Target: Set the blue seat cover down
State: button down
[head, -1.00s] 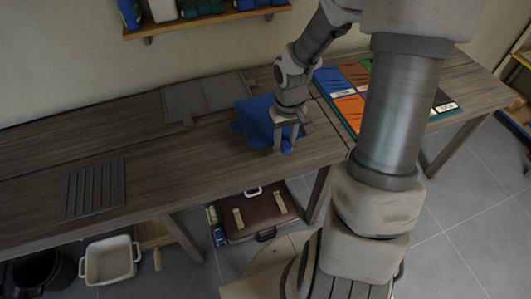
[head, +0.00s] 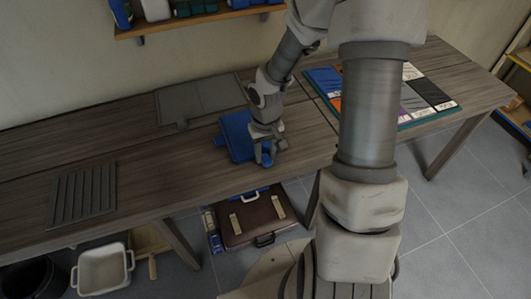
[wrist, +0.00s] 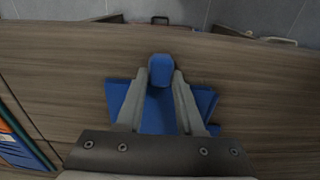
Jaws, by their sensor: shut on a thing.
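My gripper (wrist: 160,84) is shut on that tab, pointing down close to the tabletop. The cover looks level and on or just above the wood; I cannot tell whether it touches. My wrist hides part of the cover.
The wooden table (head: 150,170) has free room left of the cover. A grey flat panel (head: 200,100) lies behind it and a ribbed dark mat (head: 84,194) lies far left. Colored sample boards (head: 415,105) lie at right. A brown case (head: 250,218) is on the floor below.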

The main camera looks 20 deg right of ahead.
jog(key=c, duration=0.5)
grip_release()
jog(key=shift+r, duration=0.1)
